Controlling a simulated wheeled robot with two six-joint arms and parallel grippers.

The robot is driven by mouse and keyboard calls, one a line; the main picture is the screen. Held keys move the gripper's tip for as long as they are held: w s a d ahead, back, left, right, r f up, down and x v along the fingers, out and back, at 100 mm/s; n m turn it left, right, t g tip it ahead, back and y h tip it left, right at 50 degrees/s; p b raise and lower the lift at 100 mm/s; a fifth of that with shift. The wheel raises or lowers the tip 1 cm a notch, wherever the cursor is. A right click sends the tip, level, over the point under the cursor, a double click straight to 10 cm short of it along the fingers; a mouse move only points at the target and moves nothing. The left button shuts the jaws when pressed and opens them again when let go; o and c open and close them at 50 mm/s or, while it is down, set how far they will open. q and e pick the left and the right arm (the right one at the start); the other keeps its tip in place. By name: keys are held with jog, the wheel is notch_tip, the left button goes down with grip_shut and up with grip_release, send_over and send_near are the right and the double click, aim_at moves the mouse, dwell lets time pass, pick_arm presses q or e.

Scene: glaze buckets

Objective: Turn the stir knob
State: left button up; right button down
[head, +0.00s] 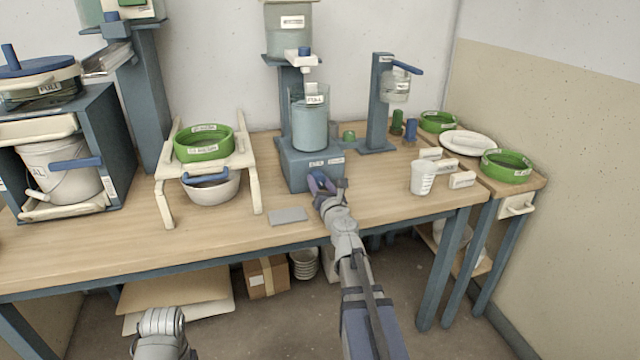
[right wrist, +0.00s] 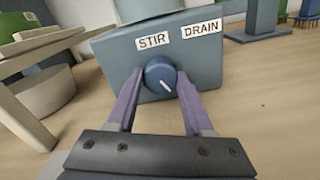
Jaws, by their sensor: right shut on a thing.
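The stir knob (right wrist: 160,76) is a round dark blue knob with a white pointer line, on the front of a blue-grey box (right wrist: 120,58) under the STIR label (right wrist: 152,41). In the right wrist view its pointer slants toward the lower right. My right gripper (right wrist: 160,84) has its two purple fingers on either side of the knob, shut on it. In the head view my right gripper (head: 321,183) covers the knob at the front of the box (head: 299,172). A clear vessel (head: 310,125) stands on the box. My left arm shows at the bottom, but its fingers do not.
A DRAIN label (right wrist: 202,29) sits right of STIR. A cream stand (head: 247,162) with a green bowl (head: 203,145) on top is left of the box. A white cup (head: 422,178) stands to the right. A grey plate (head: 288,216) lies in front.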

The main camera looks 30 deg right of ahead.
jog(key=n, duration=0.6)
jog(key=shift+n, duration=0.4)
jog(key=n, duration=0.6)
jog(key=shift+d+b, duration=0.1)
jog(key=shift+b, duration=0.2)
jog(key=n, duration=0.7)
jog(key=shift+t, duration=0.3)
jog(key=n, duration=0.6)
jog(key=shift+y, duration=0.3)
jog(key=shift+n, duration=0.3)
jog(key=shift+c, duration=1.5)
grip_release()
jog(key=shift+s, duration=0.1)
